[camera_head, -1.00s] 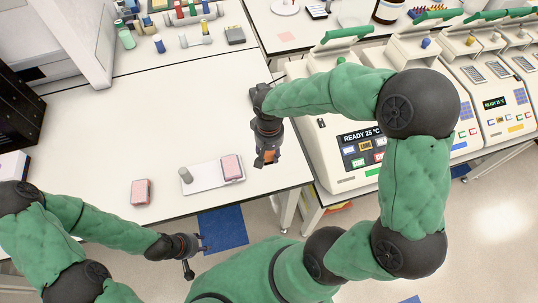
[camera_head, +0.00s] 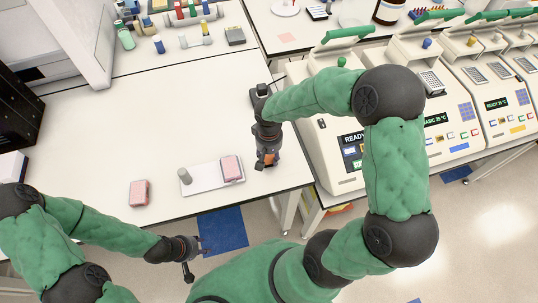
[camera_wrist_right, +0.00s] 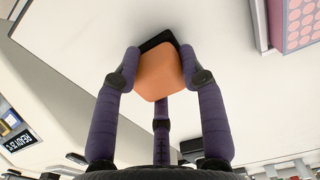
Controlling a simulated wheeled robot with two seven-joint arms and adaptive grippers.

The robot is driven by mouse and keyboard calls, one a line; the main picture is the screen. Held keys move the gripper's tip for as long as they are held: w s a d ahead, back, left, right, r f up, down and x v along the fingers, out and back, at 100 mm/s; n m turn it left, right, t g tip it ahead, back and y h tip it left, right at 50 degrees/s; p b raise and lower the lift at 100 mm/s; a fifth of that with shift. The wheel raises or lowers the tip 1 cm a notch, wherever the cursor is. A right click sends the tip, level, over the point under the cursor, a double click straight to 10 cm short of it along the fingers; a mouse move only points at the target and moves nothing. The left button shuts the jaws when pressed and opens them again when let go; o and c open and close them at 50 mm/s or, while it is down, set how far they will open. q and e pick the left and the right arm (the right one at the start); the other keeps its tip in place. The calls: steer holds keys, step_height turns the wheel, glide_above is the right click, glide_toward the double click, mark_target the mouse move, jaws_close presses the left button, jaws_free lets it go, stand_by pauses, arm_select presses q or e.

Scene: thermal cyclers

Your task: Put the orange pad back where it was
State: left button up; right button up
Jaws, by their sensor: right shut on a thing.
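The orange pad (camera_wrist_right: 158,72) with a black edge is held between the fingers of my right gripper in the right wrist view. My right gripper (camera_head: 266,160) is shut on it over the right part of the white bench, just right of the white tray. The pad is a small orange patch (camera_head: 269,158) in the head view. I cannot tell whether it touches the bench. My left gripper (camera_head: 197,257) is open and empty in front of the bench's near edge.
A white tray (camera_head: 204,184) holds a grey cylinder (camera_head: 185,176) and a pink-topped box (camera_head: 231,168). Another pink-topped box (camera_head: 139,193) lies to its left. Thermal cyclers (camera_head: 337,150) stand in a row at the right. The middle of the bench (camera_head: 150,120) is clear.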

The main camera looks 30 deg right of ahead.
steer(key=o, duration=1)
steer(key=shift+f, duration=0.1)
steer(key=shift+r, duration=0.25)
step_height(320, 180, up, 12)
steer(key=shift+f+p, duration=0.1)
steer(key=shift+p, duration=1.05)
